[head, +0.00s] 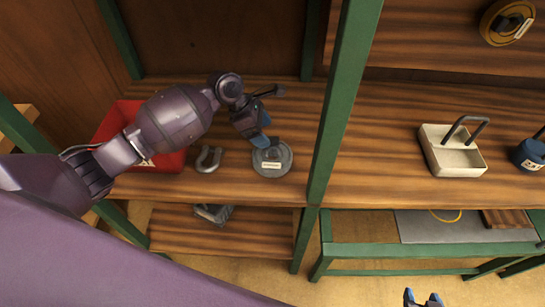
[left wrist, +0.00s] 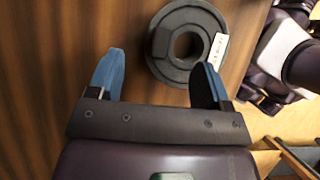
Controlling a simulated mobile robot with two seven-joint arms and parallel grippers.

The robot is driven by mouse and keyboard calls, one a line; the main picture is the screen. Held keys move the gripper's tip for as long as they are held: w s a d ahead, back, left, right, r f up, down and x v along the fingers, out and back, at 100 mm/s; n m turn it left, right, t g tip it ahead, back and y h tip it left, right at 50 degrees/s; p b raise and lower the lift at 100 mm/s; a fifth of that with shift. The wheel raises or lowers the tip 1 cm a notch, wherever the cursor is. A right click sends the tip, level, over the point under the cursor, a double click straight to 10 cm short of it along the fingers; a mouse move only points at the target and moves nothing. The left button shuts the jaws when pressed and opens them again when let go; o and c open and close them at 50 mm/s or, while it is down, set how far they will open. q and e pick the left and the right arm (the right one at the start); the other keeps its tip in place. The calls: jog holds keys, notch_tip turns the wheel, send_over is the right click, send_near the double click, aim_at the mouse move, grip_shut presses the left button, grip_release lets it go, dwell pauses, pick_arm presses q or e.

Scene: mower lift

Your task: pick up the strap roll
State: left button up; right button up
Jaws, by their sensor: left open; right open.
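The strap roll, a grey round roll with a white label (head: 274,157), lies flat on the wooden shelf. In the left wrist view the roll (left wrist: 165,38) shows its central hole, with the label on its right side. My left gripper (head: 263,131) is open and empty above the roll's far edge. In the left wrist view its blue fingertips (left wrist: 161,62) are spread, and the roll appears ahead of and partly between them, right of centre. I cannot tell whether the right finger touches it. My right gripper (head: 422,298) is open and empty at the bottom edge of the head view.
A red bin (head: 118,122) and a grey shackle (head: 208,160) are left of the roll. A green post (head: 340,100) rises close to its right. Further right stand a beige handled caddy (head: 455,158) and a blue container (head: 529,154). A yellowish roll (head: 503,22) is on the upper shelf.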

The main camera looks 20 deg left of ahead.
aim_at(271, 138)
pick_arm(q)
jog(key=b+x, duration=0.1)
jog(key=x, duration=0.4)
jog(key=shift+d+r, duration=0.15)
jog(key=c, duration=1.2)
